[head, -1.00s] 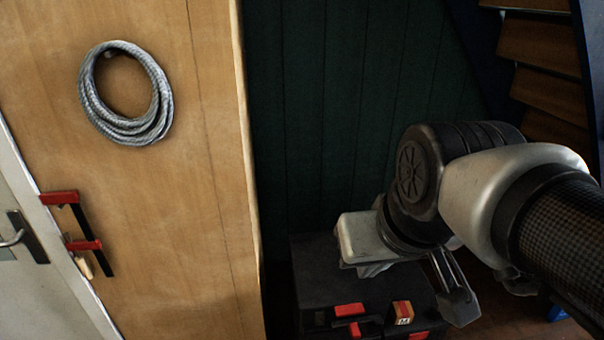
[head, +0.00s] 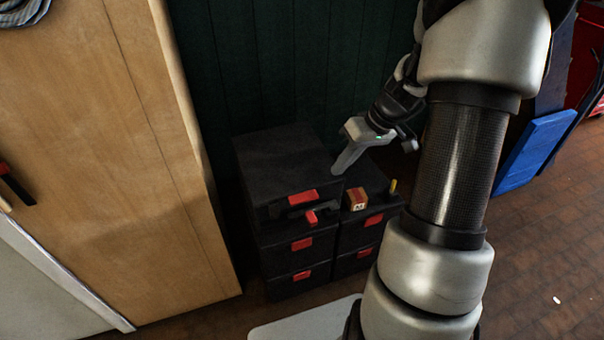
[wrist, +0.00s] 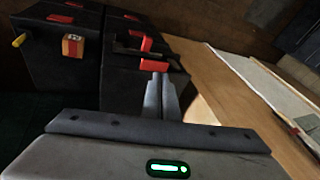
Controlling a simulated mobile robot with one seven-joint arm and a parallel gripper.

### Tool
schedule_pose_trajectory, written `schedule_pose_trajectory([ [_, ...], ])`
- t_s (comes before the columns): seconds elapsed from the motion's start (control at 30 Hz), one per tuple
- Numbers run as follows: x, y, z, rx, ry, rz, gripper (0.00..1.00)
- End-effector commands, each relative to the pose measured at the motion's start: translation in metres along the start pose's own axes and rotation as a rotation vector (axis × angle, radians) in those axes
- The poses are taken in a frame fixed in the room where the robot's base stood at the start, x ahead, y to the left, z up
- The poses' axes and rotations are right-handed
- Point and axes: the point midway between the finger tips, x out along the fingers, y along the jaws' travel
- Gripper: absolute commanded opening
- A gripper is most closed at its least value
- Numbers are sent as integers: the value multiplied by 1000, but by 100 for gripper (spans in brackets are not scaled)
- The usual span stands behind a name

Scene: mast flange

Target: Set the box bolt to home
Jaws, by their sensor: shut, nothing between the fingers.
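A small red knob (head: 311,217), which looks like the box bolt's handle, sits at the front of the top black box (head: 280,165) of the taller stack. In the wrist view the red knob (wrist: 147,43) stands on a dark bar beside the red latch (wrist: 153,65). My gripper (head: 339,170) is shut and empty, its fingers pointing down and left near the top box's right edge. In the wrist view the fingertips (wrist: 160,77) lie just below the red latch in the picture. I cannot tell whether they touch the box.
A small orange-and-red box (head: 357,200) and a yellow peg (head: 393,186) are on the lower stack at right. A wooden panel (head: 130,130) rises close on the left. A green plank wall (head: 270,60) is behind. Brick floor lies open at right.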

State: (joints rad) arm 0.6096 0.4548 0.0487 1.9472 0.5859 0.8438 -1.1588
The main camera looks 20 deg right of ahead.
Motion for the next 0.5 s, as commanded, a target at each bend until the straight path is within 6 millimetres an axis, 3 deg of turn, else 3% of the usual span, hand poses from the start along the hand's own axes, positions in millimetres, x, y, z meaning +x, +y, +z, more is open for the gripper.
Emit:
schedule_pose_trajectory([
  [0.03,27,26,11,15,18,-28,0],
  [0.2,78,84,32,18,98,-84,0],
  [0.33,102,110,45,19,145,-103,0],
  [0.5,114,125,51,16,174,-108,0],
])
